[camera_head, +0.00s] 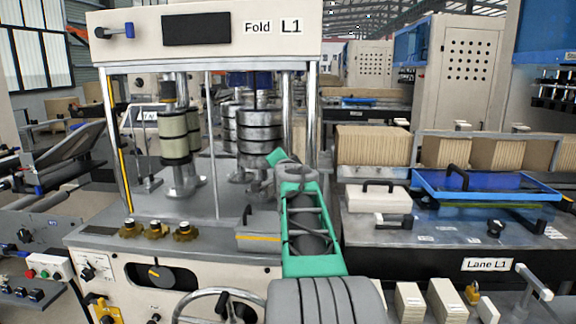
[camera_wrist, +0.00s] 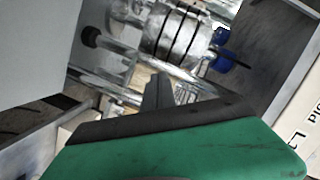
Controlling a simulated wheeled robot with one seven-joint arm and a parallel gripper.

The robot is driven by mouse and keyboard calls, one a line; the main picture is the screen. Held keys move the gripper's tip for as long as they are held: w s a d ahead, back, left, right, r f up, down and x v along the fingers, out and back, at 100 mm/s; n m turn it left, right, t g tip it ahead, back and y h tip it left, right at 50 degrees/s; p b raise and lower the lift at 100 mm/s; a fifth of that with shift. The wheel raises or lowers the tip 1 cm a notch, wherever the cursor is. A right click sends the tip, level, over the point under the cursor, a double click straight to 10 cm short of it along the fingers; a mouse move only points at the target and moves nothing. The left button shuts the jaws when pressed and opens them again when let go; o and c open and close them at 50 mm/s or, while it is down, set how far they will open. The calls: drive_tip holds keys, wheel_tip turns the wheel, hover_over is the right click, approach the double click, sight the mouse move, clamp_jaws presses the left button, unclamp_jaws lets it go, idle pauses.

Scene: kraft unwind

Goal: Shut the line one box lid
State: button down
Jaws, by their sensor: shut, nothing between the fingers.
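The machine labelled Fold L1 (camera_head: 285,27) stands at the left centre in the head view. A low grey box with a yellow stripe (camera_head: 262,226) and a black handle (camera_head: 247,214) sits on its deck, partly hidden by my green arm. This may be the line one box and its lid; I cannot tell whether the lid is open. In the wrist view my gripper (camera_wrist: 157,92) is shut and empty, its dark fingers pointing towards metal rollers (camera_wrist: 175,32). In the head view my arm reaches over the deck's right side, and the fingertips cannot be made out.
Upright posts (camera_head: 313,120) and steel roller stacks (camera_head: 259,140) stand close around my arm. Brass knobs (camera_head: 182,231) line the deck's front edge. To the right, the Lane L1 bench (camera_head: 440,262) carries a white handled box (camera_head: 378,201) and a blue tray (camera_head: 490,196).

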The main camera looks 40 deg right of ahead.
sight(246, 212)
drive_tip(key=w+a+f+n+b, duration=0.2)
drive_tip(key=f, duration=0.2)
drive_tip(key=w+a+f+n+g+b, duration=0.1)
drive_tip(key=w+a+f+n+b, duration=0.1)
drive_tip(key=f, duration=0.3)
drive_tip(key=w+a+f+n+g+b, duration=0.1)
drive_tip(key=w+a+f+n+b, duration=0.1)
drive_tip(key=w+a+f+b, duration=0.1)
drive_tip(key=shift+w+a+f+h, duration=0.1)
drive_tip(key=shift+w+f+h, duration=0.35)
drive_tip(key=shift+f, duration=0.35)
drive_tip(key=shift+w+a+f+b, duration=0.1)
drive_tip(key=shift+f+b, duration=0.1)
drive_tip(key=shift+f, duration=0.25)
drive_tip(key=shift+w+a+f+b, duration=0.1)
drive_tip(key=shift+f+b, duration=0.1)
drive_tip(key=shift+f, duration=0.25)
